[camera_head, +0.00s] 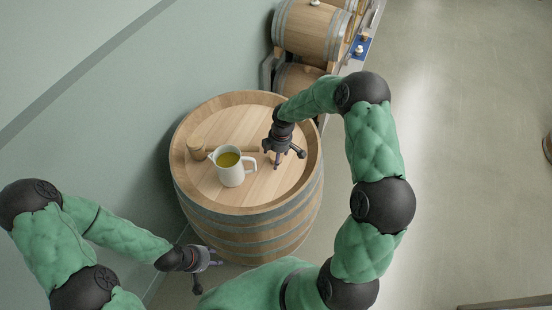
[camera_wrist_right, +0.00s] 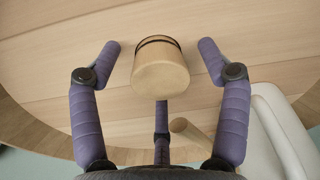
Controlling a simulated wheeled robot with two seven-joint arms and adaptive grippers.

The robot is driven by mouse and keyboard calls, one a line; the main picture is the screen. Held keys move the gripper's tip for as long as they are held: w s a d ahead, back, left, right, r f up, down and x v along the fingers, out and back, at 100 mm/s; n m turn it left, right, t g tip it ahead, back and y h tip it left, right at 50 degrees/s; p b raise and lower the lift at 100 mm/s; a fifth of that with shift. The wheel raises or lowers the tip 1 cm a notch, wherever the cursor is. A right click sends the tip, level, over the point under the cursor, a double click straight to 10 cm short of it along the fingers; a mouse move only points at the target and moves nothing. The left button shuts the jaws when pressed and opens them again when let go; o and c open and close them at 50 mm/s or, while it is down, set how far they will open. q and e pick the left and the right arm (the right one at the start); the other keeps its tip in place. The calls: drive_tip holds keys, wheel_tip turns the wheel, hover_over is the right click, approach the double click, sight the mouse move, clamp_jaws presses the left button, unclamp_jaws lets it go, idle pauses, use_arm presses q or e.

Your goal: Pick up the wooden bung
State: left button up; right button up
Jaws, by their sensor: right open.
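The wooden bung (camera_wrist_right: 160,68) is a short pale wooden cylinder with a dark band near one end. In the right wrist view it lies between my spread fingers, with a gap on each side and no contact. In the head view my right gripper (camera_head: 284,156) is open over the barrel top (camera_head: 235,115) and mostly hides the bung. My left gripper (camera_head: 207,267) is low beside the barrel's front, its fingers apart and empty.
A white jug (camera_head: 231,176) with yellow liquid stands left of my right gripper. A wooden mallet (camera_head: 196,148) lies behind it, its handle reaching towards that gripper.

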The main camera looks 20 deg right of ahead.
drive_tip(key=c, duration=1.4)
drive_tip(key=shift+r, duration=0.1)
drive_tip(key=shift+r, duration=0.35)
wheel_tip(320, 180, up, 2)
drive_tip(key=shift+r, duration=0.15)
drive_tip(key=shift+s+a+r, duration=1.45)
drive_tip(key=shift+s+r, duration=0.2)
drive_tip(key=shift+s, duration=0.2)
drive_tip(key=shift+s+a+r, duration=1.5)
drive_tip(key=shift+s+r, duration=0.15)
drive_tip(key=shift+s, duration=0.15)
drive_tip(key=shift+s+a+r, duration=1.45)
drive_tip(key=shift+s+r, duration=0.2)
drive_tip(key=shift+s, duration=0.2)
